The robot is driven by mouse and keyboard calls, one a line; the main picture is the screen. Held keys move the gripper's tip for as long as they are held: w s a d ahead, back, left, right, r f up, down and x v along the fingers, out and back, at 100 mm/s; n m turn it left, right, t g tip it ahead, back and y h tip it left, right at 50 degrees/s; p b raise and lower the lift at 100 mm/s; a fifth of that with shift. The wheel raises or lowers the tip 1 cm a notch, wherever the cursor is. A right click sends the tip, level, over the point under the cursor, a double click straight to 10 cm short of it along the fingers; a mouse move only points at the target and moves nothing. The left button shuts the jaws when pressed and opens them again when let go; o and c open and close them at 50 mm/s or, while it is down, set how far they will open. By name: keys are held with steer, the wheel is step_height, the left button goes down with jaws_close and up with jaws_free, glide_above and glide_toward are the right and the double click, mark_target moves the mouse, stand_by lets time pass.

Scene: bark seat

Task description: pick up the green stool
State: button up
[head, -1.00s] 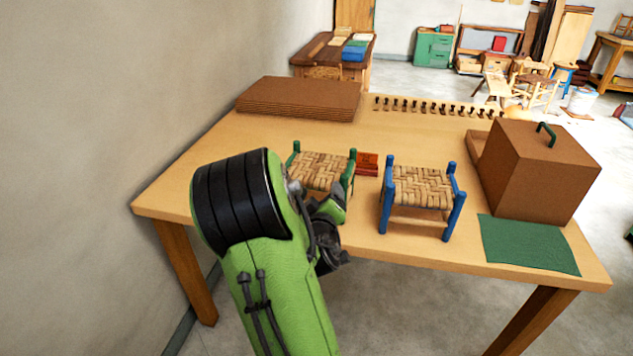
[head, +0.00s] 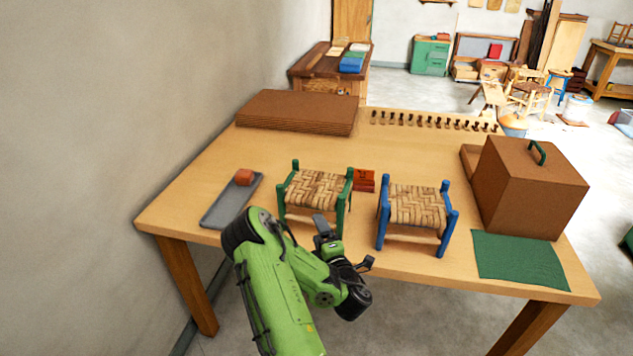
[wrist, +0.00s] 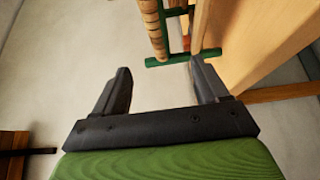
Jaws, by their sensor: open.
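The green stool (head: 316,190) has green posts and a woven seat and stands upright on the wooden table near the front edge, left of the blue stool (head: 416,207). In the wrist view a green rail and post (wrist: 180,58) with a woven seat edge show at the top, beyond my fingertips. My gripper (head: 345,245) is in front of the table edge, just in front of and right of the green stool. It also shows in the wrist view (wrist: 160,85), its two dark fingers apart with nothing between them. My arm hides a little of the table's front edge.
Red boxes (head: 364,180) sit behind, between the stools. A brown box (head: 530,185) and green mat (head: 520,257) are at right. Stacked brown sheets (head: 297,112) lie at the back left.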

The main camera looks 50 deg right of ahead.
mark_target(308, 205)
steer(key=p+x, duration=0.1)
steer(key=x, duration=1.2)
steer(key=shift+w+d+r+p, duration=0.15)
steer(key=shift+d+p, duration=0.05)
steer(key=shift+p, duration=0.1)
jaws_close()
